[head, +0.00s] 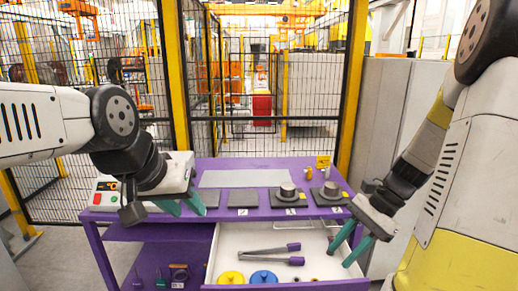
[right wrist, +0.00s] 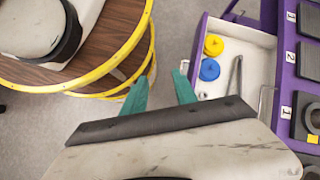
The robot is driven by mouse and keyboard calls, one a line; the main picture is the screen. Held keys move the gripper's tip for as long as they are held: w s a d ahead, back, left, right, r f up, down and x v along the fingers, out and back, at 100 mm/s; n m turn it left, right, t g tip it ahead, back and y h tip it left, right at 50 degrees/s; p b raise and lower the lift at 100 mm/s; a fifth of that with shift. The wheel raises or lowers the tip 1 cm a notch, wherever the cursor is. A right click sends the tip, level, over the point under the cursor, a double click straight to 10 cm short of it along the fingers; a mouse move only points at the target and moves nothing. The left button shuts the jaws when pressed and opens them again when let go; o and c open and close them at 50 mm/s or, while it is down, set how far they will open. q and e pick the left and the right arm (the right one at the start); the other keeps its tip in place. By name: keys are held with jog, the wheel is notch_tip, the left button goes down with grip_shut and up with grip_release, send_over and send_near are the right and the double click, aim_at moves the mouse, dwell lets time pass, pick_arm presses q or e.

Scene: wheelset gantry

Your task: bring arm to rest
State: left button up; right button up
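My left gripper (head: 184,204) hangs over the left part of the purple bench (head: 240,172). Its teal fingers are apart with nothing seen between them. My right gripper (head: 350,246) is at the right end of the open white drawer (head: 228,240), pointing down. Its teal fingers are apart and empty, and the right wrist view shows the same gap (right wrist: 160,90), with grey floor behind it.
The drawer holds a yellow disc (head: 231,277), a blue disc (head: 263,276) and a purple-handled tool (head: 268,254). Metal parts (head: 288,190) sit on dark pads on the bench. A black mesh fence (head: 262,90) with yellow posts stands behind.

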jog(key=s+a+r+n+t+h, duration=0.2)
jog(key=a+r+n+t, duration=0.1)
jog(key=r+n, duration=0.3)
jog(key=s+a+r+n+t+h, duration=0.2)
jog(key=r+n, duration=0.4)
jog(key=r, duration=0.3)
jog(key=a+t, duration=0.1)
jog(key=t, duration=0.1)
jog(key=shift+n+t+h, duration=0.4)
